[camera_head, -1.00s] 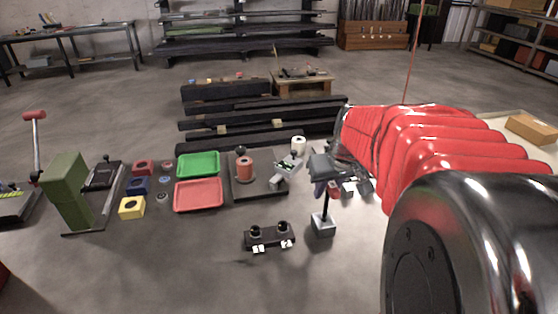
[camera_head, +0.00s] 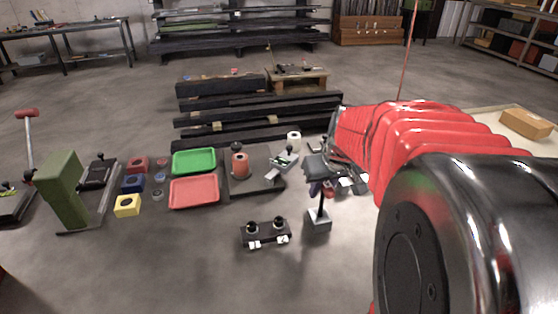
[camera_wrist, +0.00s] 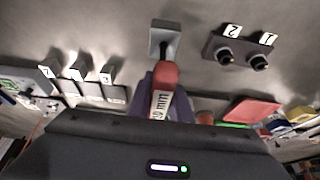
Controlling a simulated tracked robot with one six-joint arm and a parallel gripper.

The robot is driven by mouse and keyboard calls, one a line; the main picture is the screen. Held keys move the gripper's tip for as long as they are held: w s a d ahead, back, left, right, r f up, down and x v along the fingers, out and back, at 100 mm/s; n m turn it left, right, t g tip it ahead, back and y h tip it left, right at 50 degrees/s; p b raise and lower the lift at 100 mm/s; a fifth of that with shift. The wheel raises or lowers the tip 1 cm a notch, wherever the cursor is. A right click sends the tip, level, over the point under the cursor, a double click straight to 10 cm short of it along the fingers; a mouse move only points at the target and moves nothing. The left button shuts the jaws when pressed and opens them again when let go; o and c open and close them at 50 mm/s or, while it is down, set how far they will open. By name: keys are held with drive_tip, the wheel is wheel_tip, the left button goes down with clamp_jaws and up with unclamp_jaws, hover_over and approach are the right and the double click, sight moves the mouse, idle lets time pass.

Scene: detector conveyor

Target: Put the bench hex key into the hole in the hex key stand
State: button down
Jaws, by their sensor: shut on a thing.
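My gripper (camera_head: 316,186) is shut on the bench hex key, with purple fingers around it. In the wrist view the key's red handle (camera_wrist: 163,78) with a white "10 mm" label shows between the fingers (camera_wrist: 166,95). In the head view a thin black shaft (camera_head: 320,204) runs down from the gripper to a small grey block (camera_head: 318,225) on the floor, seemingly the hex key stand. The grey block also shows just beyond the handle in the wrist view (camera_wrist: 165,38). The hole is hidden, and I cannot tell whether the shaft tip is inside it.
Numbered white-tagged items (camera_wrist: 77,74) lie on the other side. Red (camera_head: 194,192) and green (camera_head: 194,161) trays are farther left. Floor in front is clear.

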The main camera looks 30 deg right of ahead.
drive_tip(key=shift+f, duration=1.45)
drive_tip(key=c, duration=1.5)
unclamp_jaws()
drive_tip(key=shift+c, duration=0.2)
drive_tip(key=v, duration=1.3)
drive_tip(key=shift+s+r, duration=0.15)
drive_tip(key=shift+r, duration=0.1)
